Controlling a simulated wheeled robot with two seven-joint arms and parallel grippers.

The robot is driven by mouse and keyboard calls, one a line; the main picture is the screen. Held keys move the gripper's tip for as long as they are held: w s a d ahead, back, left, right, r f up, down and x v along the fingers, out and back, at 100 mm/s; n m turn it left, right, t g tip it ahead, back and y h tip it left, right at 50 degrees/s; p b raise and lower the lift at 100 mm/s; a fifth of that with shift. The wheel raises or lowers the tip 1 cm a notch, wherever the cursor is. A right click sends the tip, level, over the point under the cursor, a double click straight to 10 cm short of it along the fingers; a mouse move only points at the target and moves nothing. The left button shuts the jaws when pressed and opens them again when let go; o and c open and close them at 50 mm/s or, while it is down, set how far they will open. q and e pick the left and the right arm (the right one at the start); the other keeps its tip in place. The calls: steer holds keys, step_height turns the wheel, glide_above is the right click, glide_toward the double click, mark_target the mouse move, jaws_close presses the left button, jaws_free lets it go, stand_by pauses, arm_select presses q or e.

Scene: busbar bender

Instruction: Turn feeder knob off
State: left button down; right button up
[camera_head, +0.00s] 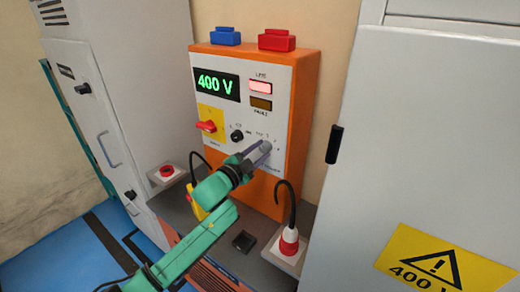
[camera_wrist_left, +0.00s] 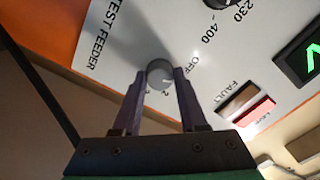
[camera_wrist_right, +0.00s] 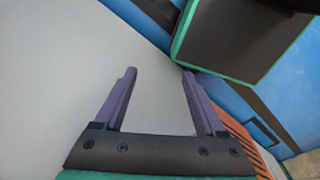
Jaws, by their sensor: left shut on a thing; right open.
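The feeder knob (camera_wrist_left: 159,76) is a round grey knob on the white panel lettered TEST FEEDER, with an OFF mark beside it. My left gripper (camera_wrist_left: 163,80) is shut on it, one finger on each side. In the head view my left gripper (camera_head: 262,150) reaches the lower right of the orange-edged feeder box (camera_head: 295,120) and mostly hides the knob. Which mark the knob points at, I cannot tell. My right gripper (camera_wrist_right: 158,78) is open and empty in the right wrist view, in front of a plain grey surface. It is not in the head view.
The box also carries a red switch on a yellow plate (camera_head: 207,126), a black knob (camera_head: 237,135), a 400 V display (camera_head: 216,84) and a lit red lamp (camera_head: 260,87). Below stand a cable with a red plug (camera_head: 289,243) and a red button (camera_head: 167,172). Grey cabinets flank the box.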

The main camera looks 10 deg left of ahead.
arm_select(q)
steer(key=shift+f+n+p, duration=0.15)
steer(key=shift+n+p, duration=0.35)
steer(key=shift+n, duration=1.2)
steer(key=shift+c, duration=2.2)
jaws_free()
steer(key=shift+s, duration=0.1)
